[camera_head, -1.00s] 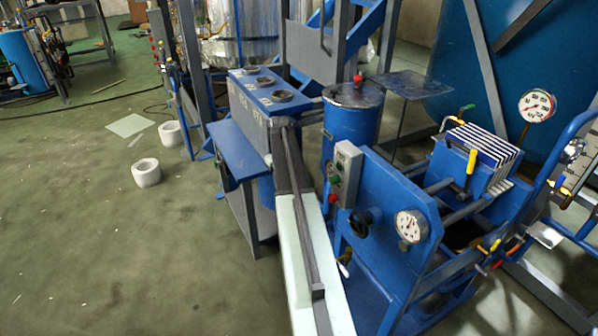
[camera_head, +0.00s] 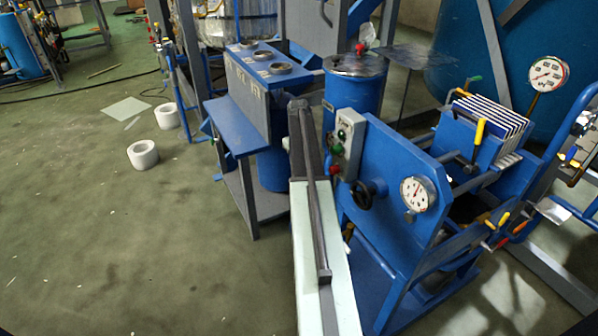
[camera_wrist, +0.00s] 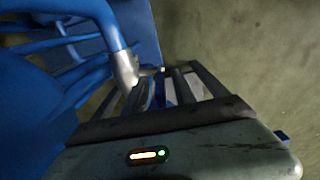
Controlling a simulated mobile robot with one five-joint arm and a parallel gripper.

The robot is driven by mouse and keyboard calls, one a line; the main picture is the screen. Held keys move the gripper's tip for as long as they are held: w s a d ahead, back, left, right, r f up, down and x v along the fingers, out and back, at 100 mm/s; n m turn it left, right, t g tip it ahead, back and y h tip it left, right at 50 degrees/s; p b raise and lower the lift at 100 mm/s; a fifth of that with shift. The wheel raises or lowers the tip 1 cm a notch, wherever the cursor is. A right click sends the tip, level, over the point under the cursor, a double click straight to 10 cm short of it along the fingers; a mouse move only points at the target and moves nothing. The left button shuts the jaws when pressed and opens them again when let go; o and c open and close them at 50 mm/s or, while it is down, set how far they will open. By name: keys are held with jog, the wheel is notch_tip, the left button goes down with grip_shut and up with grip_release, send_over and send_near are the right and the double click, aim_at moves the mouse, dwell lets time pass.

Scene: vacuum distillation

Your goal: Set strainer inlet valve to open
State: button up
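In the wrist view, the grey body of my gripper (camera_wrist: 175,90) fills the bottom, with dark bars reaching forward. Whether its fingers are open or shut is unclear. Ahead and to the left is a blue pipe with a silver fitting (camera_wrist: 124,68), close to the fingers; contact cannot be told. In the head view, my long pale arm reaches forward, and its far end sits beside the blue bench; the gripper is not clearly visible there. I cannot tell which fitting is the strainer inlet valve. A yellow handle (camera_head: 479,131) stands upright by the plate stack.
A blue panel with a gauge (camera_head: 416,194) and black handwheel (camera_head: 370,194) stands just right of my arm. A blue bench (camera_head: 235,128) is at its left, a blue cylinder (camera_head: 354,88) behind.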

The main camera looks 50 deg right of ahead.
grip_shut()
dwell(1.4)
